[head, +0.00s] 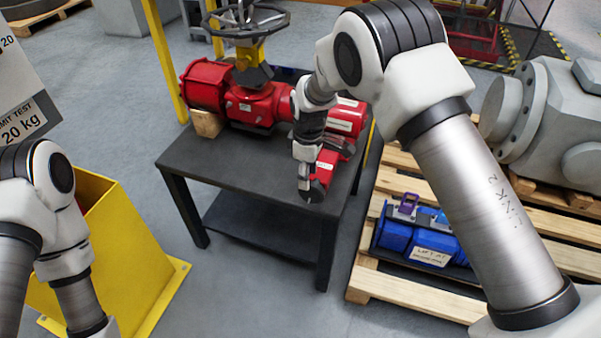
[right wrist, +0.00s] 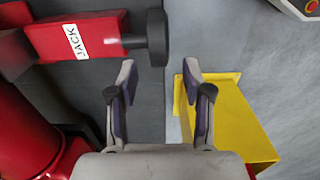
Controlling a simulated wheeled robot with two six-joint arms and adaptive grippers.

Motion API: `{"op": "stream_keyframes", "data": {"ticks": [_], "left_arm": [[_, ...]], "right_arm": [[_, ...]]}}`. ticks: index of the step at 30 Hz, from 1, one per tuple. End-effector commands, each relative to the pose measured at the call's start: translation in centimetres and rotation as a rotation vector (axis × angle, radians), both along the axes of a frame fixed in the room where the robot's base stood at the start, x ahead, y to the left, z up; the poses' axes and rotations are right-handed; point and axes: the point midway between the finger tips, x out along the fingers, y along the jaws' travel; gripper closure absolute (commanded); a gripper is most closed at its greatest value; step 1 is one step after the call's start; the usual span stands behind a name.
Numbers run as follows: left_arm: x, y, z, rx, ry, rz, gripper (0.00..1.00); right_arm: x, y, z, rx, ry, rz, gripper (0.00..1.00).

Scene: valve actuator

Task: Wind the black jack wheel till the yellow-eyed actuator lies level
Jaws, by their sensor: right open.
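The black jack wheel (right wrist: 157,37) sits at the end of a red block labelled JACK (right wrist: 80,40) in the right wrist view.
The dark table (head: 225,160) has bare top at its front left. A wooden block (head: 207,123) is under the actuator's left end. A pallet (head: 400,290) with a blue unit (head: 420,240) and grey machinery is at right.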

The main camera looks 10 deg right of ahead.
Motion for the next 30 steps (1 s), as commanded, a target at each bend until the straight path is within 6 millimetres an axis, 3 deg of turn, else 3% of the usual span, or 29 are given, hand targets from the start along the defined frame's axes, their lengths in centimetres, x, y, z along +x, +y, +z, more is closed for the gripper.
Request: {"op": "stream_keyframes", "data": {"ticks": [5, 15, 24, 28, 30], "left_arm": [[-0.1, 0.0, -0.3, 0.000, 0.002, 0.000, 0.60], [-0.1, 0.0, -1.1, 0.000, 0.002, 0.000, 0.60], [-0.1, 0.0, -1.1, 0.000, 0.002, 0.000, 0.60], [-0.1, 0.0, -1.1, 0.000, 0.001, 0.000, 0.60], [-0.1, 0.0, -1.1, 0.000, 0.001, 0.000, 0.60]], "right_arm": [[-0.1, 0.0, -1.5, 0.000, 0.002, 0.000, 0.50], [-0.1, 0.0, -7.4, 0.000, 0.002, 0.000, 0.50], [-0.1, 0.0, -7.8, 0.000, 0.000, -0.001, 0.50], [-0.1, 0.0, -7.8, 0.000, 0.000, 0.000, 0.96], [-0.1, 0.0, -7.8, 0.000, 0.000, 0.000, 1.00]]}}
